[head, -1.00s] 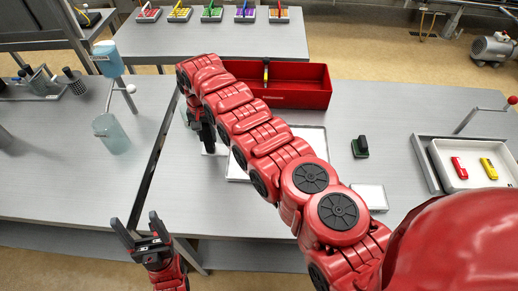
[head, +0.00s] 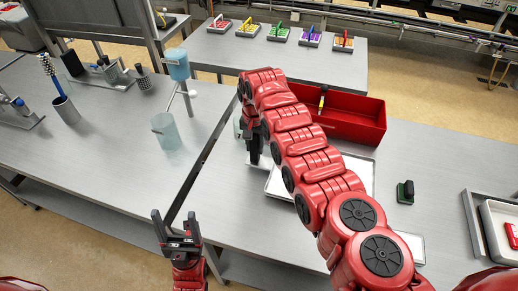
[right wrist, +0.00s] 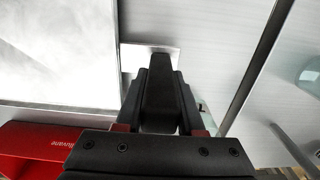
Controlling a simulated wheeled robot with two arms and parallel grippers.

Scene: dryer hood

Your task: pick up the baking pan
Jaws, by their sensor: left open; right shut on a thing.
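The baking pan seems to be the pale flat tray (head: 366,172) on the right-hand table in the head view. My right arm covers much of it. A large pale tray surface (right wrist: 60,50) also shows at the upper left of the right wrist view. My right gripper (head: 254,155) points down at the tray's left side and is shut on a black-handled thing with a flat metal plate (right wrist: 158,56). Its exact kind is hard to tell. My left gripper (head: 175,217) is open and empty, in front of the gap between the tables.
A red open box (head: 360,135) stands behind the tray. A dark green brush-like block (head: 405,192) and a white-lined tray (head: 497,240) are to the right. A blue cup (head: 177,65) and a pale beaker (head: 166,132) are on the left. The left table's front is bare.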

